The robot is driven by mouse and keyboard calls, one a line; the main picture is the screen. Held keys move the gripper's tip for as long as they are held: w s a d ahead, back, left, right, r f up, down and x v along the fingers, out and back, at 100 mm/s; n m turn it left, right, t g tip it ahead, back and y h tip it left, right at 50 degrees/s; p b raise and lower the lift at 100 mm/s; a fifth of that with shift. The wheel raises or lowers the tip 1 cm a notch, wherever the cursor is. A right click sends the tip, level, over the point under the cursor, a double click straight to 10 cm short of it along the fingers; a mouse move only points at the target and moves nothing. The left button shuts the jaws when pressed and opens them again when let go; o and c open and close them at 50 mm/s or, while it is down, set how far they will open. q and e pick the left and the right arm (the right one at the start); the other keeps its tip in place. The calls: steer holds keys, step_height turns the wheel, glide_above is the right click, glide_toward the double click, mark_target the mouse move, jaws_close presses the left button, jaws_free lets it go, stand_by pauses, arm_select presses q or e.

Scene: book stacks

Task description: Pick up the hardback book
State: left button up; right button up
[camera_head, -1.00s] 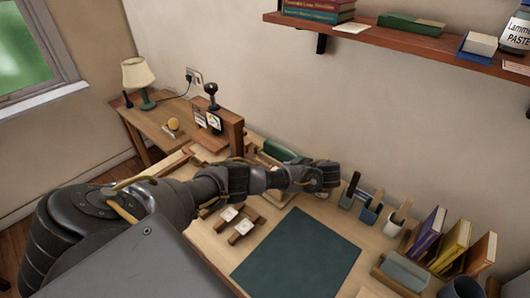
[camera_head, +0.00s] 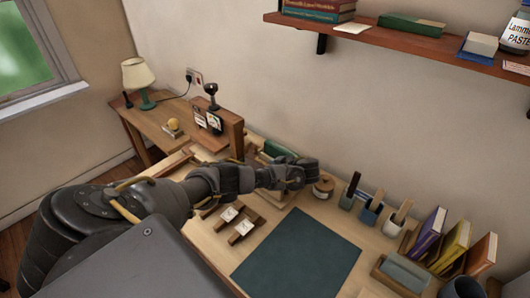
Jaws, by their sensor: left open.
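A green item (camera_head: 279,150), possibly a hardback book, shows partly behind my left gripper on the workbench. My left gripper (camera_head: 312,173) is open above the back of the bench, in front of that item; its fingers are small and dark here. Purple (camera_head: 427,232), yellow (camera_head: 450,246) and orange (camera_head: 476,254) books stand upright at the right. I cannot tell which book is the hardback meant. My right gripper is not in view.
A dark green mat (camera_head: 297,254) lies clear on the bench. A round brown spool (camera_head: 323,187) and tool holders (camera_head: 370,213) stand along the back. Small wooden blocks (camera_head: 241,232) lie left of the mat. A wall shelf (camera_head: 400,37) holds more books.

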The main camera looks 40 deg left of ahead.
arm_select(q)
steer(key=shift+c, duration=0.3)
jaws_close()
steer(key=shift+r, duration=0.1)
